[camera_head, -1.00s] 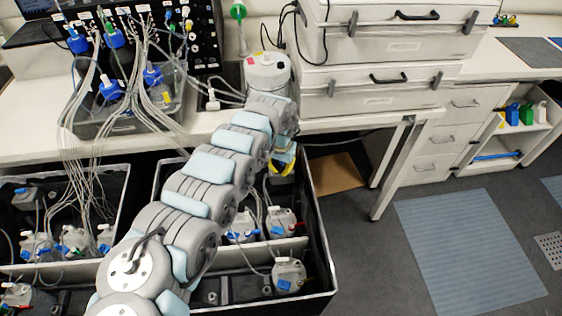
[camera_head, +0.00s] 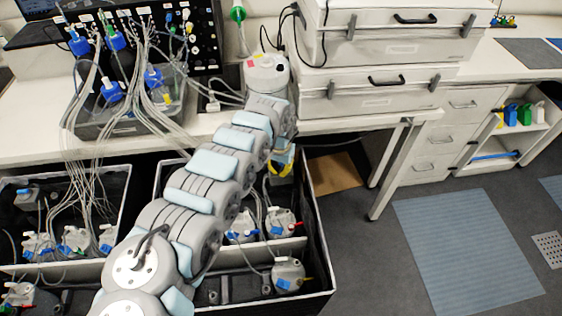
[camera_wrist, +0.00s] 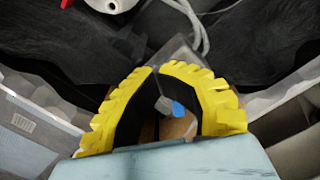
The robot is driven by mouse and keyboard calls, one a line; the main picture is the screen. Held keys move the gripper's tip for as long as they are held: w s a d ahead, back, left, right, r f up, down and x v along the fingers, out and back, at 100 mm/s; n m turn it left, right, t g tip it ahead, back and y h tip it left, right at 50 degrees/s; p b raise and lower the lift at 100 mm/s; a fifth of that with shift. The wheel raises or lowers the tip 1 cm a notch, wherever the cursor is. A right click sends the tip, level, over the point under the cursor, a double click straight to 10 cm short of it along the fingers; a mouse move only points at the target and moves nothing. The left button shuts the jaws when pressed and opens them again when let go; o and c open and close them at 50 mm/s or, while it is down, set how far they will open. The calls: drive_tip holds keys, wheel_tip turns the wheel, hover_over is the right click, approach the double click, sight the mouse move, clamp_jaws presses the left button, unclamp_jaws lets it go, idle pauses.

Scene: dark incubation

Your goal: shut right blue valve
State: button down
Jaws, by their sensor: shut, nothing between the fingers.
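My gripper (camera_head: 283,160) is partly hidden behind my arm at the back of the right black crate, under the bench edge. In the wrist view its yellow and black fingers (camera_wrist: 158,72) are closed together at the tips. A small blue piece (camera_wrist: 178,108) shows in the gap behind the tips; whether it is a valve handle I cannot tell. In the head view, grey-white vessels with blue parts stand in the right crate: one at left (camera_head: 240,232), one with a red part (camera_head: 280,224), and one in front (camera_head: 289,274). Which carries the right blue valve is unclear.
The right crate's rim (camera_head: 318,230) and inner divider (camera_head: 262,250) lie near my arm. Thin tubes (camera_head: 82,180) hang from the bench into the left crate. A table leg (camera_head: 390,180) stands right of the crate. The floor with the blue mat (camera_head: 465,245) is clear.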

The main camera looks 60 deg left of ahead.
drive_tip(key=shift+s+a+r+p, duration=0.1)
drive_tip(key=shift+s+a+p, duration=0.4)
drive_tip(key=shift+p, duration=0.9)
drive_tip(key=shift+s+a+p, duration=0.25)
drive_tip(key=shift+a+p, duration=0.1)
drive_tip(key=shift+a, duration=0.1)
drive_tip(key=shift+s+d+p, duration=0.1)
drive_tip(key=shift+s+p, duration=0.25)
drive_tip(key=shift+p, duration=0.4)
wheel_tip(320, 180, up, 6)
drive_tip(key=p, duration=0.4)
idle(0.4)
